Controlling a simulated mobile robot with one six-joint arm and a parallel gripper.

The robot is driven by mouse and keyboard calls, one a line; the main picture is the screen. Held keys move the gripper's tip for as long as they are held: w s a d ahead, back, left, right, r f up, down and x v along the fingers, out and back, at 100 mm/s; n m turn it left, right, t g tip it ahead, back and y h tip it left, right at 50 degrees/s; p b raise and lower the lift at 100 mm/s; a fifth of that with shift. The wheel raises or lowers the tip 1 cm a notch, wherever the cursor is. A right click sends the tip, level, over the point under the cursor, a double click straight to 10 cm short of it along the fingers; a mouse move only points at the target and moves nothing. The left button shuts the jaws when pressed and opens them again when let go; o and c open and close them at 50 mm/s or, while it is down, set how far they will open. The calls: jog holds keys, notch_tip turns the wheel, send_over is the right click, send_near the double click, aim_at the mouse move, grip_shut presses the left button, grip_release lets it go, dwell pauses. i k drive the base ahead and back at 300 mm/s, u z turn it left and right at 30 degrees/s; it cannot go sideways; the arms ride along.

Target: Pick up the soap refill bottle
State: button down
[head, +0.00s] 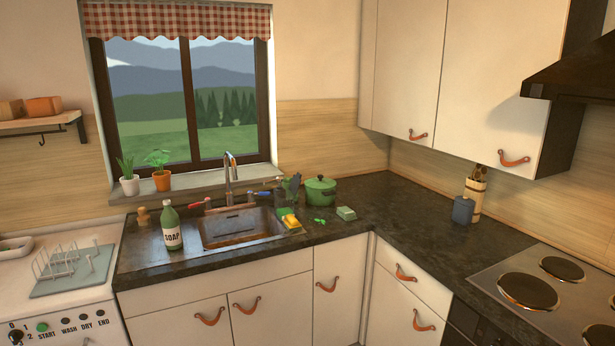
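The soap refill bottle (171,228) is green with a white cap and a white label reading "SOAP". It stands upright on the dark counter in the head view, just left of the sink (240,226). Nothing hides it from the front. My gripper does not show in the head view.
A small brown object (142,216) stands behind the bottle to the left. A dish rack (68,264) sits further left on the washing machine. The tap (230,172), sponges (290,220) and green pot (320,190) are to the right. The counter's front strip is clear.

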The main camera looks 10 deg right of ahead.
aim_at(170, 220)
jog(key=u, duration=0.1)
jog(key=i, duration=0.95)
jog(key=z, duration=0.05)
